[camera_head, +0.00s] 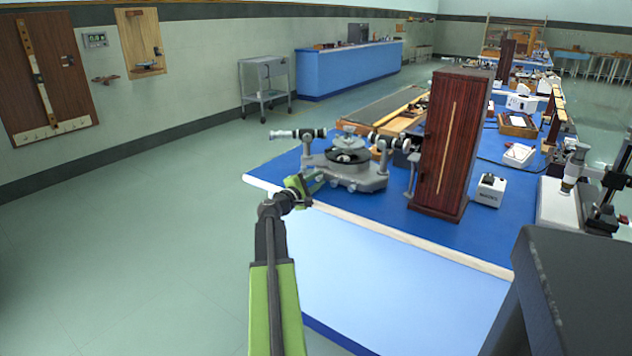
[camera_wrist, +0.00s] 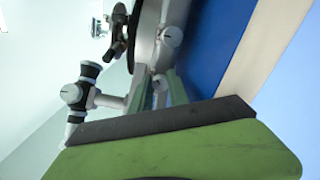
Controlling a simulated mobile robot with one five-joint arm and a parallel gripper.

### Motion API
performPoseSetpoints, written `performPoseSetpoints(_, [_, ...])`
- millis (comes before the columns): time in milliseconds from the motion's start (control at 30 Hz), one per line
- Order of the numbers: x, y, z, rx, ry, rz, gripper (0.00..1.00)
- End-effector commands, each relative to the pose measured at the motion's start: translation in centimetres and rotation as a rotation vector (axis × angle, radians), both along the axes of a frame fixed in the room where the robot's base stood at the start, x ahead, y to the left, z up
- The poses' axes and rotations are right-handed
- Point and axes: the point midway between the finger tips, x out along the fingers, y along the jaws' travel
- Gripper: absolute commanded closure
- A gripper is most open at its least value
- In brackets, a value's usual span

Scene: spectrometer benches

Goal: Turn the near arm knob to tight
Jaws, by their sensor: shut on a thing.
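The spectrometer (camera_head: 352,178) stands near the left corner of the blue bench, with a grey base and a round dark table. Its telescope tube (camera_head: 298,134) points left and also shows at the left of the wrist view (camera_wrist: 84,92). My gripper (camera_head: 314,184) reaches in low at the instrument's left side. In the wrist view its two green fingers (camera_wrist: 158,82) are closed about a small pale knob (camera_wrist: 160,84), which looks like the near arm knob. The fingers partly hide it, and no tightness mark can be read. Another round grey knob (camera_wrist: 171,36) sits beyond the fingertips.
A tall dark red wooden box (camera_head: 449,140) stands right of the spectrometer. A small white device (camera_head: 490,190) is beside it. The blue bench top (camera_head: 405,222) is bare in front of the box. The floor (camera_head: 130,240) at left is clear.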

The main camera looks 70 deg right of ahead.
Motion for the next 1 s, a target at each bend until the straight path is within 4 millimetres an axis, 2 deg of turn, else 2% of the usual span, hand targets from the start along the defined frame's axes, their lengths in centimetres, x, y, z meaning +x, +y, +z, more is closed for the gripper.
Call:
performPoseSetpoints(600, [0.34,-0.11,-0.02,-0.136,-0.512,0.010,1.00])
performPoseSetpoints(1000, [0.33,-0.10,-0.07,-0.178,-0.674,0.010,1.00])
